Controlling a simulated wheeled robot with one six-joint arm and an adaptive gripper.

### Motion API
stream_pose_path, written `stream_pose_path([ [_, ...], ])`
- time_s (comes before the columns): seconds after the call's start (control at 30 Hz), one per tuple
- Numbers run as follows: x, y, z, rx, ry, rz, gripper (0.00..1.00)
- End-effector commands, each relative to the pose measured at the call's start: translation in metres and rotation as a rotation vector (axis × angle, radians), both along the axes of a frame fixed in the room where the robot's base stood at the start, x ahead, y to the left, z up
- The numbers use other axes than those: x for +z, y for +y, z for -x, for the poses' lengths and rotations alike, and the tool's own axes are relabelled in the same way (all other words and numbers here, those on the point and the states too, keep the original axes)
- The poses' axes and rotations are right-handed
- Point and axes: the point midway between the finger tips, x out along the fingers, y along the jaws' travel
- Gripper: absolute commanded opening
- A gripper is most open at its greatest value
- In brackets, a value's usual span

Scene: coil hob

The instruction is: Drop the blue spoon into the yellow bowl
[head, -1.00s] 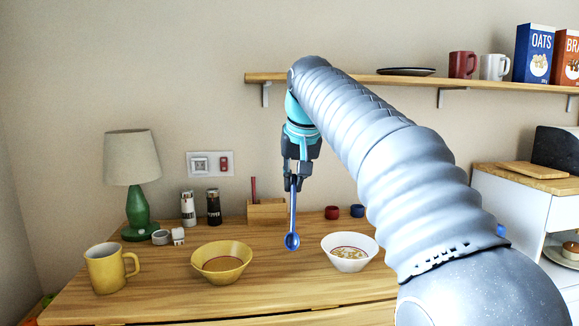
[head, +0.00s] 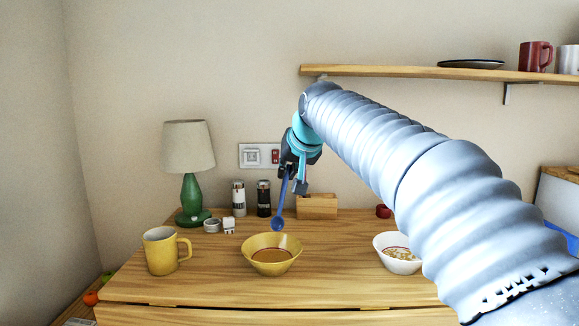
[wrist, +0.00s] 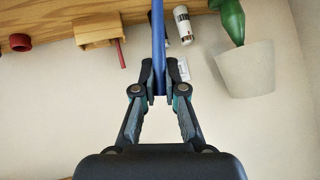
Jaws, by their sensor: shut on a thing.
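My gripper (head: 290,178) is shut on the handle of the blue spoon (head: 278,223), which hangs bowl end down and slightly tilted. In the head view the spoon's tip appears just above the back rim of the yellow bowl (head: 260,264); how far apart they are in depth I cannot tell. The yellow bowl stands on the wooden table and has something brown inside. In the wrist view the blue handle (wrist: 158,45) runs up between the fingers, and the spoon's lower end is out of frame.
A yellow mug (head: 160,250) stands left of the bowl, and a white bowl with food (head: 392,262) stands to the right. Behind are a green lamp (head: 191,195), two shakers (head: 239,198) and a wooden box (head: 318,207). A shelf (head: 400,72) runs above.

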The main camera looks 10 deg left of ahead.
Motion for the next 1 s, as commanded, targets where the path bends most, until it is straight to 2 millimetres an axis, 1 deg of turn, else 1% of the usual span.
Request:
stream_pose_path([
  [0.1, -0.015, 0.002, 0.002, 0.001, 0.0, 0.001, 0.0],
  [0.6, -0.054, 0.008, 0.008, 0.0, 0.001, 0.0, 0.0],
  [0.8, -0.064, 0.01, 0.01, 0.0, 0.002, 0.001, 0.0],
  [1.0, -0.067, 0.011, 0.01, -0.001, 0.001, 0.001, 0.0],
])
